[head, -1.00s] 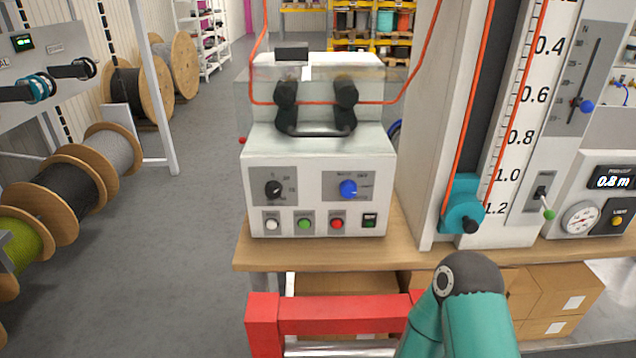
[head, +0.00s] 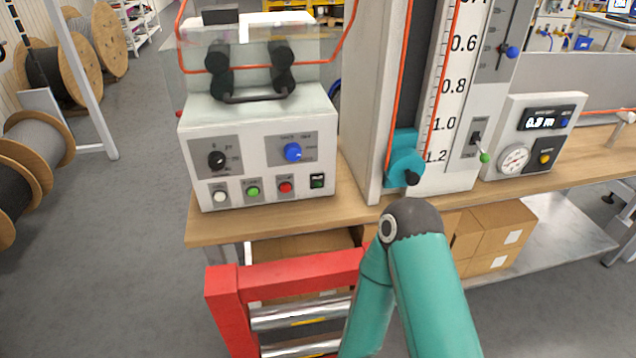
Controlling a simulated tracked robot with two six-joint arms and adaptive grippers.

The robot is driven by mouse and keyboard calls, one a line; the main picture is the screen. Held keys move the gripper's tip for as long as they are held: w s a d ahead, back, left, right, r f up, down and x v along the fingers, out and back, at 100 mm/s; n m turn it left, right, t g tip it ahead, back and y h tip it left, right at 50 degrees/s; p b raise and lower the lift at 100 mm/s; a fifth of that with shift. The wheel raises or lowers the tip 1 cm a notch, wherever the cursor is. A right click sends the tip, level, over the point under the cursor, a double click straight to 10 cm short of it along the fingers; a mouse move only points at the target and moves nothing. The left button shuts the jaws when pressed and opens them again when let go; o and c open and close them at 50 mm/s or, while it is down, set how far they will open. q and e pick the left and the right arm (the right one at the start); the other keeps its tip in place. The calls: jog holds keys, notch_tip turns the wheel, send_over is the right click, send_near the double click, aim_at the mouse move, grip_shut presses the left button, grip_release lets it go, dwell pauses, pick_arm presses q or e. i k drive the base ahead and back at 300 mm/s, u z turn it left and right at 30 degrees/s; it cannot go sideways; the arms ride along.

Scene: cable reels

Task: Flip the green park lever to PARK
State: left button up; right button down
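The green-tipped park lever (head: 482,152) sits on a small grey plate at the lower right of the tall scale panel (head: 450,100). Its thin shaft slants down and right, with the green knob at the low end. The plate's lettering is too small to read. My teal right arm (head: 425,270) rises from the bottom of the head view, in front of the bench and below the lever. Neither gripper shows in the view.
A white box with knobs and buttons (head: 258,150) stands left on the wooden bench (head: 350,205). A teal carriage with a black knob (head: 405,168) is beside the scale. A gauge box (head: 530,135) stands right of the lever. A red frame (head: 285,278) is below the bench.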

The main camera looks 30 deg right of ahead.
aim_at(484, 158)
jog(key=u, duration=1.25)
jog(key=i, duration=0.15)
jog(key=z, duration=2.95)
jog(key=k, duration=0.9)
jog(key=z, duration=0.25)
jog(key=i, duration=0.9)
jog(key=u, duration=0.05)
